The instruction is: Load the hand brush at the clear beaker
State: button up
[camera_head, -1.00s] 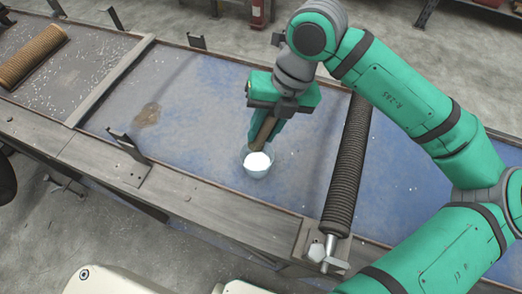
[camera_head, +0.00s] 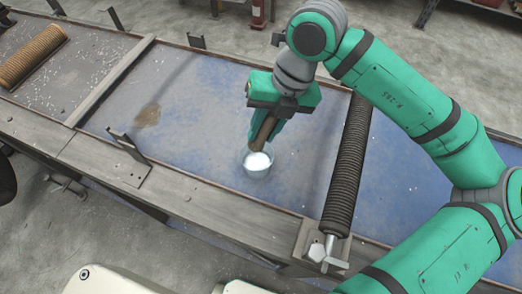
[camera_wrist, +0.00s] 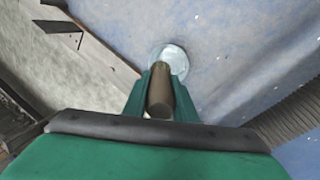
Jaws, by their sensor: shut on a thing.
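The clear beaker (camera_head: 257,170) stands on the blue worn table, with a bright white patch at its top. My gripper (camera_head: 268,132) is above it, shut on the brown handle of the hand brush (camera_head: 264,130). The brush is slightly tilted, and its lower end reaches the beaker's mouth. In the wrist view my gripper (camera_wrist: 160,95) has its two green fingers on either side of the brown brush handle (camera_wrist: 160,92). The clear beaker (camera_wrist: 172,60) shows just beyond the fingertips. The brush's far end is hidden, so I cannot tell how deep it sits in the beaker.
A dark ribbed roller (camera_head: 348,165) crosses the table to the right of the beaker. A brown ribbed roller (camera_head: 32,55) lies at the far left. A metal bracket (camera_head: 128,147) stands on the near rail. The blue surface (camera_head: 200,110) left of the beaker is clear.

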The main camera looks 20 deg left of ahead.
jog(key=shift+r, duration=2.05)
